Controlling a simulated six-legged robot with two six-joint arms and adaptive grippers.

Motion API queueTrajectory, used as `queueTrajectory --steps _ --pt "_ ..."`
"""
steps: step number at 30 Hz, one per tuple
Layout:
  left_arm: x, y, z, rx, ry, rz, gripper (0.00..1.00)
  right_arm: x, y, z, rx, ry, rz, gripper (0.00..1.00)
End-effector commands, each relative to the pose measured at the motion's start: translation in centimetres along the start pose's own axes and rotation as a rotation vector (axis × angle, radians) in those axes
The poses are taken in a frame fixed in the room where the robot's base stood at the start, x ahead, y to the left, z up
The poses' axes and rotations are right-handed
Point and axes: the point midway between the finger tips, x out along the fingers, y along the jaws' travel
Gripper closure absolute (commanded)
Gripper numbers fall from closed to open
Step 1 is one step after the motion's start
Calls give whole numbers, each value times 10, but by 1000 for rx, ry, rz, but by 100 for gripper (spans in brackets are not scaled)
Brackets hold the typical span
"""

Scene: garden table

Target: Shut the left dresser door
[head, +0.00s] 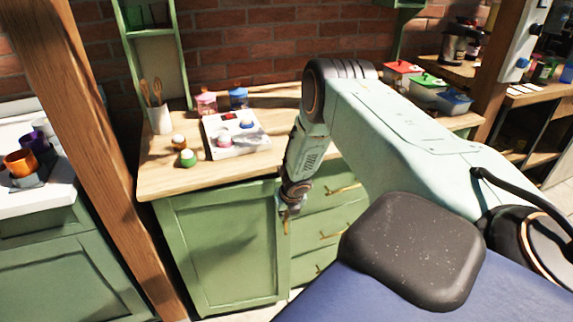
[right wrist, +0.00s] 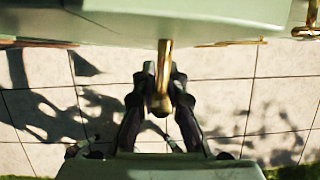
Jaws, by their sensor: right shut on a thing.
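The left dresser door (head: 225,250) is a green framed panel under the wooden worktop, left of the drawers. It looks near flush with the front; I cannot tell if a small gap is left. My right gripper (head: 291,203) is at the door's right edge. In the right wrist view the gripper (right wrist: 160,88) is shut on the brass door handle (right wrist: 164,55), with a dark finger on each side. The handle's lower end also shows in the head view (head: 285,225). My left gripper is not in view.
Green drawers (head: 325,225) with brass handles stand right of the door. The worktop (head: 170,178) bears a white tray (head: 246,150), jars and a utensil cup (head: 160,119). A wooden post (head: 105,150) rises at the left. Tiled floor (right wrist: 60,110) lies below the gripper.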

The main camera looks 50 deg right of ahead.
Motion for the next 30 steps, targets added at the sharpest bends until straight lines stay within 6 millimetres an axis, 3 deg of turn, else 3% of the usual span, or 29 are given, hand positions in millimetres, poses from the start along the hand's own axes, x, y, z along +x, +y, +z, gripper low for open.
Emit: queueTrajectory --steps 19,20,21,27,30 --pt "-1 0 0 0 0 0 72 0 0 -2 0 2 0 100" --pt "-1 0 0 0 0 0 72 0 0 -2 0 2 0 88" --pt "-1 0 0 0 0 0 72 0 0 -2 0 2 0 84" --pt "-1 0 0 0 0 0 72 0 0 0 -1 1 0 67" --pt "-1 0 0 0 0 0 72 0 0 1 0 0 1 66"
